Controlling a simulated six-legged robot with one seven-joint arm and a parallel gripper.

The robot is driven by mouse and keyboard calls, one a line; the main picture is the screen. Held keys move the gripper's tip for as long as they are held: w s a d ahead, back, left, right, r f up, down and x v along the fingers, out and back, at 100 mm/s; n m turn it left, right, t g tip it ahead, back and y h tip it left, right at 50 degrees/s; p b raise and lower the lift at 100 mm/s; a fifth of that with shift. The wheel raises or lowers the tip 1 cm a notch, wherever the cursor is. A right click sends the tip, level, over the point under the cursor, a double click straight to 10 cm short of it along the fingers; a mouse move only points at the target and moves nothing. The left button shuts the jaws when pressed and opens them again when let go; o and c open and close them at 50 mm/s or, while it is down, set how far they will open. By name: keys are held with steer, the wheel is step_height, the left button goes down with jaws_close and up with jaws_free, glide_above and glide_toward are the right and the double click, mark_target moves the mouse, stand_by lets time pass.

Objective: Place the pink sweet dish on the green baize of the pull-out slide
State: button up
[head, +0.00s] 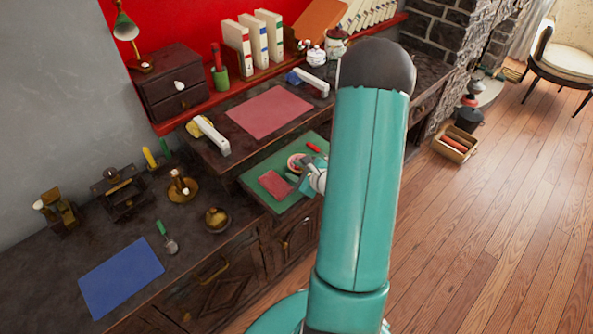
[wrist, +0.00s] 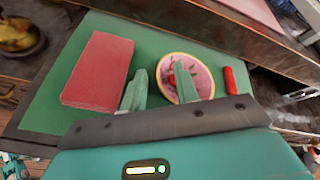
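The pink sweet dish (wrist: 200,73), round with a gold rim and dark red marks or contents inside, appears to rest on the green baize (wrist: 58,88) of the pull-out slide. In the head view the dish (head: 294,160) shows partly, beside my gripper (head: 305,166), over the baize (head: 262,166). In the wrist view my gripper (wrist: 160,88) has its fingers apart, one left of the dish and one overlapping its face, with the near-left rim between them. I see no finger pressed on the rim. My arm hides part of the slide in the head view.
A dark red book-like block (wrist: 100,72) lies left of the dish, and a small red cylinder (wrist: 230,80) lies right of it. The raised desk top with a pink mat (head: 268,112) borders the slide behind. A brass pot (head: 216,220) stands on the lower left top.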

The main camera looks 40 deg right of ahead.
steer(key=v, duration=1.2)
steer(key=w+a+r+n+g+y, duration=0.1)
steer(key=a+r+n+g+y, duration=0.15)
steer(key=a+r+n, duration=0.4)
steer(key=w+a+r+n+g+y, duration=0.1)
steer(key=a+r+n+g+y, duration=0.2)
steer(key=a, duration=0.6)
steer(key=w+a+r+n+g+y, duration=0.1)
steer(key=a+r+n+y, duration=0.15)
steer(key=a+n, duration=0.4)
steer(key=s+a+r+n+h, duration=0.3)
steer(key=s+r+n+h, duration=0.1)
steer(key=r+n, duration=0.2)
steer(key=s+a+r+n+h, duration=0.3)
steer(key=a+r+n, duration=0.1)
steer(key=r+n, duration=0.2)
steer(key=shift+s+n+g+h, duration=0.35)
steer(key=shift+s+n+h, duration=0.05)
steer(key=shift+n, duration=0.5)
steer(key=shift+a, duration=0.1)
